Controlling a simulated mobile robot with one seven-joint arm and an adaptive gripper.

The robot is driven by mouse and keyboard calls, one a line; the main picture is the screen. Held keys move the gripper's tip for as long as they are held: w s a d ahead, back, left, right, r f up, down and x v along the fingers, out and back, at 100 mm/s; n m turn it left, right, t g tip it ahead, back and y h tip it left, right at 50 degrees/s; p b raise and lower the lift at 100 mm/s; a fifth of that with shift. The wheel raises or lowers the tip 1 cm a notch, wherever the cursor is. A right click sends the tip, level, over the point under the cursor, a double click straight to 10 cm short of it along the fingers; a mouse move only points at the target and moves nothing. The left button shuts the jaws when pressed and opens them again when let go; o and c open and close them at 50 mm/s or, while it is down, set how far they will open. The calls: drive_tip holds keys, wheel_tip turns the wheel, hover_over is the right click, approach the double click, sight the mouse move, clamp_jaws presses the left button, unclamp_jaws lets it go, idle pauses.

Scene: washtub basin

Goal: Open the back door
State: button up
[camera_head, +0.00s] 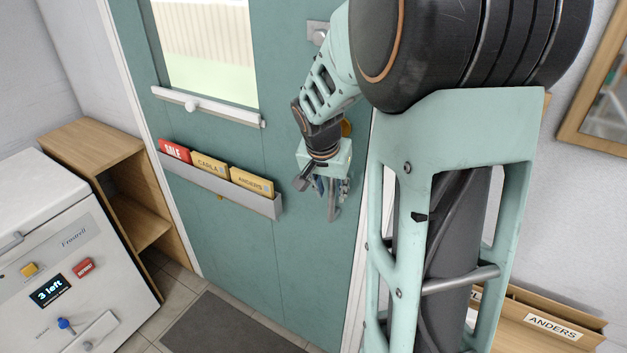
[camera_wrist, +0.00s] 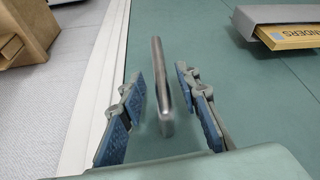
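The teal back door (camera_head: 235,245) has a window in its upper part and looks closed in its white frame. My gripper (camera_head: 331,188) is in front of the door near its right edge, pointing down. In the wrist view, a grey metal bar, seemingly the door handle (camera_wrist: 159,75), stands between the two blue-padded fingers of my gripper (camera_wrist: 163,106). The fingers are open, with a gap on each side of the bar. In the head view the handle is largely hidden by my gripper, and I cannot clearly tell it apart.
A grey rack (camera_head: 238,192) with several labelled folders is on the door, left of my gripper. A white window rail (camera_head: 215,108) is above it. A white machine (camera_head: 60,255) and wooden shelf (camera_head: 95,150) stand left. A dark mat (camera_head: 225,328) lies before the door.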

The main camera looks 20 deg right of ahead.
drive_tip(key=shift+x, duration=1.9)
drive_tip(key=shift+c, duration=0.2)
clamp_jaws()
